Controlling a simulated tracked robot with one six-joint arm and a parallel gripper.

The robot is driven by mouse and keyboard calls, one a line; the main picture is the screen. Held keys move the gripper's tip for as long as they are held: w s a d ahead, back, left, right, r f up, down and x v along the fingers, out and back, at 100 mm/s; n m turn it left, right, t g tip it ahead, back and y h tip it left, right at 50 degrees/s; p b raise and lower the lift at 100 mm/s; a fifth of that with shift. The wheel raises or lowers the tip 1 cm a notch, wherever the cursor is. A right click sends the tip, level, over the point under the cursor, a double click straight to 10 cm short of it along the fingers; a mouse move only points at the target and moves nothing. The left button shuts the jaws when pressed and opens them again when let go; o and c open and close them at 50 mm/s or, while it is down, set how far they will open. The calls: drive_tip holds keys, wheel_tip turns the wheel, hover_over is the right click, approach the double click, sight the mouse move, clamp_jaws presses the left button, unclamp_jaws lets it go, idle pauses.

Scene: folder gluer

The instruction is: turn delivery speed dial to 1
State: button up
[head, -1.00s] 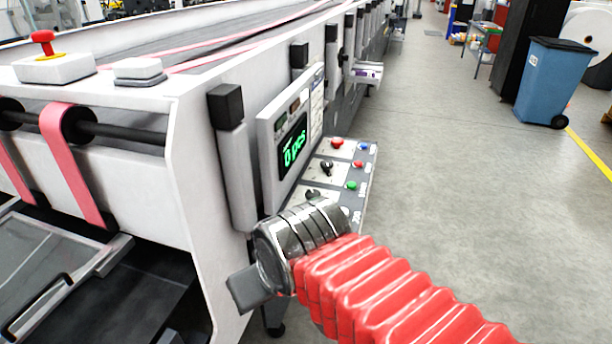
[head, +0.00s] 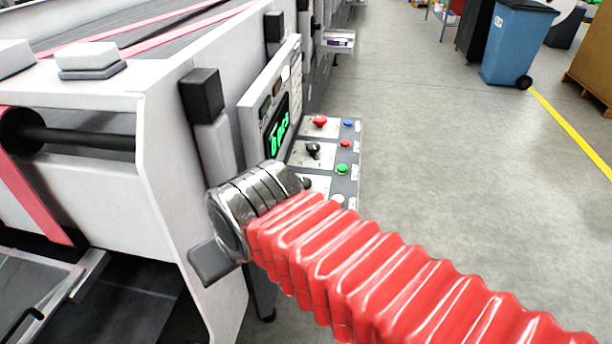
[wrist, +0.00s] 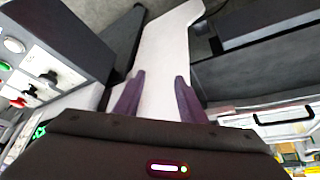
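The control panel (head: 325,170) on the machine's side carries a black dial (head: 313,149). A second dark knob (head: 305,184) shows only partly beside my metal wrist. In the wrist view the panel (wrist: 35,65) is at the far left, with a black dial (wrist: 48,77) on its face. The labels are too small to tell which dial sets the delivery speed, and no setting can be read. My gripper (wrist: 158,88) is open and empty, its two purple fingers apart over the white machine side, right of the panel and away from the dials. In the head view my wrist hides the fingers.
A display (head: 279,130) with green characters stands left of the dials. Red (head: 320,121), green (head: 342,169) and blue (head: 348,123) buttons surround them. A black-capped post (head: 203,98) is close to my wrist. Clear floor (head: 440,190) lies to the right.

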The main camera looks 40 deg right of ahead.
drive_tip(key=shift+o, duration=1.4)
drive_tip(key=shift+w+d+r+m, duration=0.15)
drive_tip(key=shift+w+r+m, duration=0.05)
drive_tip(key=shift+m, duration=0.5)
drive_tip(key=n+g, duration=0.1)
drive_tip(key=n, duration=3.5)
approach(304, 182)
drive_tip(key=v, duration=0.6)
drive_tip(key=shift+w+a+h, duration=0.2)
drive_tip(key=shift+a+h, duration=0.1)
drive_tip(key=shift+a, duration=0.1)
drive_tip(key=x, duration=1.3)
drive_tip(key=shift+f, duration=0.45)
